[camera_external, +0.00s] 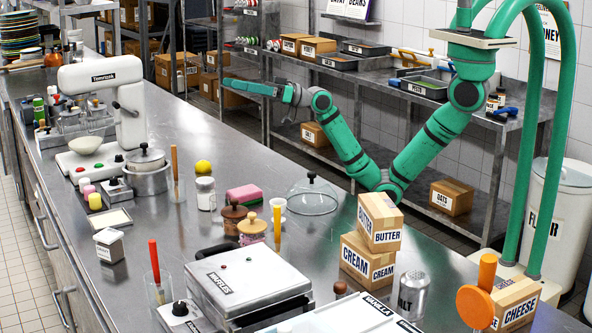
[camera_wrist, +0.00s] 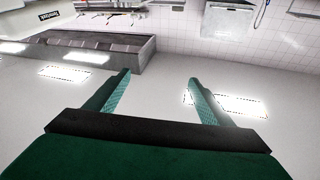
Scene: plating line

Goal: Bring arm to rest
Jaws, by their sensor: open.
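My green arm reaches up and to the left over the right part of the steel counter (camera_external: 262,160). My gripper (camera_external: 228,84) is held level well above the counter, pointing left in the external view. In the wrist view my gripper (camera_wrist: 158,82) shows two green fingers spread wide apart with nothing between them. The gripper touches nothing.
Below the arm stand a glass dome (camera_external: 312,197), a butter box (camera_external: 380,222) on a cream box (camera_external: 366,262), and a white mixer (camera_external: 100,75) to the left. Steel shelves (camera_external: 400,92) with boxes and trays stand behind. Open air surrounds the gripper.

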